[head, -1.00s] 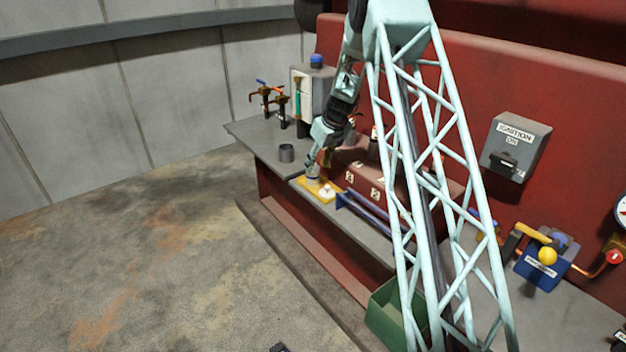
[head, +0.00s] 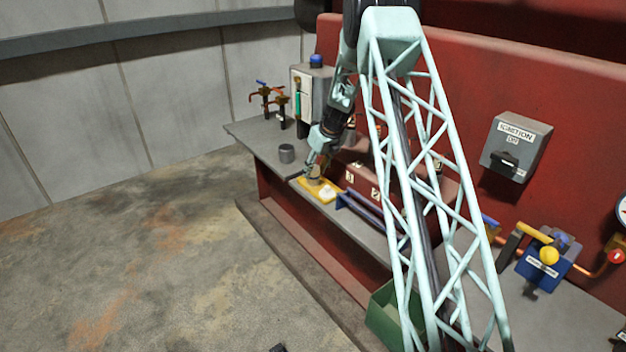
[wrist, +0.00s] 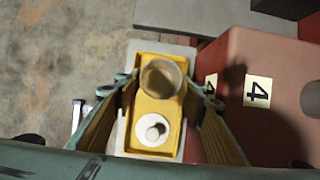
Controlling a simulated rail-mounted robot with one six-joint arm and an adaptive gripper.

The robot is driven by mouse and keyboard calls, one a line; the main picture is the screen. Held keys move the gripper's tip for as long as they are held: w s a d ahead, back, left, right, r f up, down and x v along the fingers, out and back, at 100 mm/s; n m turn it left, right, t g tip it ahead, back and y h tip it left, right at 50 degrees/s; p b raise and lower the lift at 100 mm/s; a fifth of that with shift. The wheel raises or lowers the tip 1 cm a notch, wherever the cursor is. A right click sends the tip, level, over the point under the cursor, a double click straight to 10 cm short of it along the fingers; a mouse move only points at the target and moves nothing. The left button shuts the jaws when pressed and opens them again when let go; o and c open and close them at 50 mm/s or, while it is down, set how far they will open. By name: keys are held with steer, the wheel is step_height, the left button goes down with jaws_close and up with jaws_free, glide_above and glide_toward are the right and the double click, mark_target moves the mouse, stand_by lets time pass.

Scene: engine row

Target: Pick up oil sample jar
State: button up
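The oil sample jar (wrist: 161,78) looks like a round, tan, open-topped jar in the wrist view. It stands in the far part of a yellow tray (wrist: 145,62). A white round piece with a knob (wrist: 153,130), perhaps a lid, lies in the near part of the tray. My gripper (wrist: 163,84) is open, one finger on each side of the jar, with gaps visible on both sides. In the head view my gripper (head: 308,174) is low over the tray (head: 326,199) and mostly hides the jar.
A red block with number labels (wrist: 232,62) stands close to the right of my gripper. A blue rail (head: 362,213) and green bin (head: 383,318) lie towards the front right. The floor at left is clear.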

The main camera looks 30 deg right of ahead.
mark_target(313, 175)
steer(key=shift+b+x, duration=0.3)
steer(key=shift+x, duration=1.5)
steer(key=shift+s, duration=0.1)
steer(key=shift+c, duration=0.3)
steer(key=c, duration=0.4)
steer(key=shift+c, duration=0.2)
steer(key=shift+r, duration=0.15)
step_height(313, 175, up, 10)
steer(key=p, duration=0.2)
steer(key=shift+a, duration=0.15)
